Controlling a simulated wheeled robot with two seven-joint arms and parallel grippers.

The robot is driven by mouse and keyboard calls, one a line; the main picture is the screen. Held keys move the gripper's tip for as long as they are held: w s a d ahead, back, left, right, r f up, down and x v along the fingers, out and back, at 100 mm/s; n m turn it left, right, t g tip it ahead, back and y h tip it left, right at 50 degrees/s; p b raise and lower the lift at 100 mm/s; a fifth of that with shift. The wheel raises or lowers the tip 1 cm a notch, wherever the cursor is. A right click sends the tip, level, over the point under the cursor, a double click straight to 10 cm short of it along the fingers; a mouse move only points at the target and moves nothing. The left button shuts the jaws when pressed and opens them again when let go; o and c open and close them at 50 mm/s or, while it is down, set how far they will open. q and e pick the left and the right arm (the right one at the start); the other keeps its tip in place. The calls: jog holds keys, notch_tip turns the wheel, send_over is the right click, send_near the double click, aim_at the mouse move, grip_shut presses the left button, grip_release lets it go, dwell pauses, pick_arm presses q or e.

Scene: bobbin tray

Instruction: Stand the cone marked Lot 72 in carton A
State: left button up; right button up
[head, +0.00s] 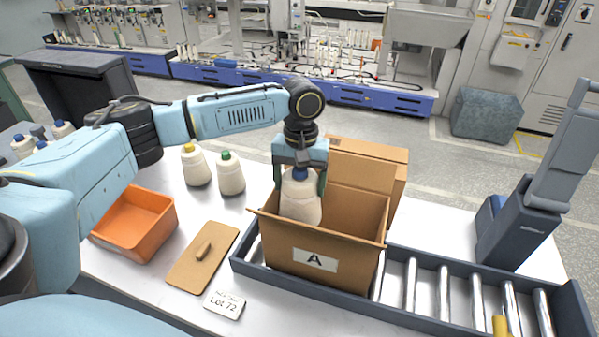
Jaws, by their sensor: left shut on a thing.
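My left gripper (300,172) is shut on a cream cone with a blue tip (300,204). It holds the cone upright at the mouth of carton A (283,252), an open brown box with a white "A" label. The cone's lower end meets the carton's front rim in the picture, and I cannot tell whether its base touches the floor inside. A white card reading "Lot 72" (224,305) lies on the table in front. No lot mark is readable on the held cone. My right gripper is not in view.
Carton A stands on a roller conveyor (443,290). A second brown carton (385,165) is behind it. Cones with yellow (196,168) and green (231,177) tips stand to the left. An orange bin (135,225) and a brown lid (203,258) lie nearby.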

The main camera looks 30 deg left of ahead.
pick_arm(q)
jog(key=shift+f+b, duration=0.45)
jog(key=shift+f, duration=0.45)
jog(key=shift+f+b, duration=1)
jog(key=shift+f, duration=4.6)
jog(key=o, duration=1.6)
jog(key=shift+w+a+r, duration=0.1)
jog(key=shift+w+r, duration=0.05)
jog(key=shift+r, duration=1.1)
jog(key=shift+w+d+r, duration=0.1)
jog(key=shift+w+r, duration=0.05)
jog(key=shift+r, duration=1.1)
jog(key=shift+w+a+r, duration=0.1)
jog(key=shift+w+r, duration=0.05)
jog(key=shift+r, duration=1.1)
